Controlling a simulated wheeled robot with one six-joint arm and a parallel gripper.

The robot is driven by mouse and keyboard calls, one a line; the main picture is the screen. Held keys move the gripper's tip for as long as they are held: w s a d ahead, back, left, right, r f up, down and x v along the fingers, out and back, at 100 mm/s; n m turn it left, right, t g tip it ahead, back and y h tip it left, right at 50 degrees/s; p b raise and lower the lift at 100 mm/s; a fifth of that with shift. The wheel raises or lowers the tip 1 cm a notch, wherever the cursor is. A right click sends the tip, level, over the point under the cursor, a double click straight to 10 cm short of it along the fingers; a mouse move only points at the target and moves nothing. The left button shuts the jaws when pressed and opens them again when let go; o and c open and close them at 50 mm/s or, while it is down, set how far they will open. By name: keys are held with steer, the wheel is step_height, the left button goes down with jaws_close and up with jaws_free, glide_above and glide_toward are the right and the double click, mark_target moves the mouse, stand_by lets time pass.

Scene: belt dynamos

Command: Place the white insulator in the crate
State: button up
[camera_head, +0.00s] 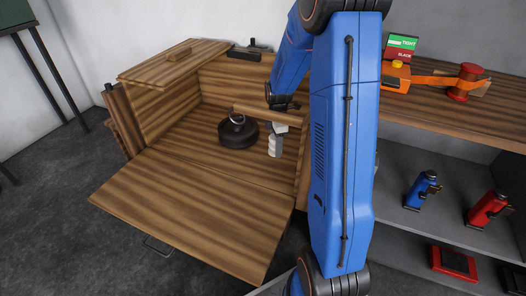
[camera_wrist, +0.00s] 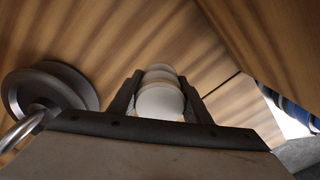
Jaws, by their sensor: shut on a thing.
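The white insulator (camera_head: 273,149) is ribbed and upright inside the wooden crate, to the right of a black weight. My gripper (camera_head: 278,130) is above it and shut on it. In the wrist view the insulator (camera_wrist: 160,98) sits between my two fingers (camera_wrist: 160,105), seen from its end. The crate (camera_head: 185,205) is brown striped wood with its front panel folded down and its top open. I cannot tell whether the insulator touches the crate floor. My arm hides the crate's right side.
The black weight (camera_head: 238,134) with a metal ring stands in the crate, close left of the insulator. A wooden bar crosses behind my gripper. At right, a bench holds an orange device (camera_head: 394,77) and red spool (camera_head: 467,82); blue (camera_head: 421,190) and red (camera_head: 487,209) tools stand on the shelf below.

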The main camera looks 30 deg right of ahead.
mark_target(275, 165)
steer(key=shift+f, duration=3.45)
steer(key=shift+f, duration=0.1)
steer(key=o, duration=1.3)
steer(key=shift+o, duration=0.2)
step_height(275, 165, up, 12)
steer(key=shift+r, duration=0.1)
